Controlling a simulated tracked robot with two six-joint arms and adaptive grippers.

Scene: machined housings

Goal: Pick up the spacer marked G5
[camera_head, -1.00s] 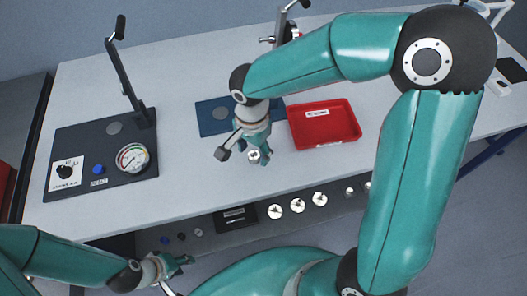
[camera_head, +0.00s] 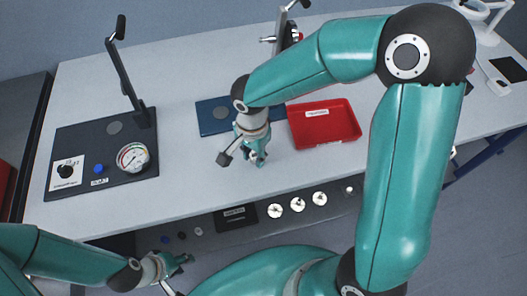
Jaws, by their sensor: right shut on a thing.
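My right gripper (camera_head: 254,158) points down over the light table, in front of the blue mat and left of the red tray. It is shut on a small pale round part, likely the spacer, mostly hidden between its fingers. Any mark on that part cannot be read now. My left gripper (camera_head: 184,262) is low at the bottom left, off the table's front edge. Its fingers look apart, with nothing seen between them.
A red tray (camera_head: 351,144) with a label and a blue mat (camera_head: 211,128) lie behind. A dark press stand with a gauge (camera_head: 133,158) is at left. Several pale round parts (camera_head: 297,204) and a black box (camera_head: 236,218) sit on a lower shelf. The table's front strip is clear.

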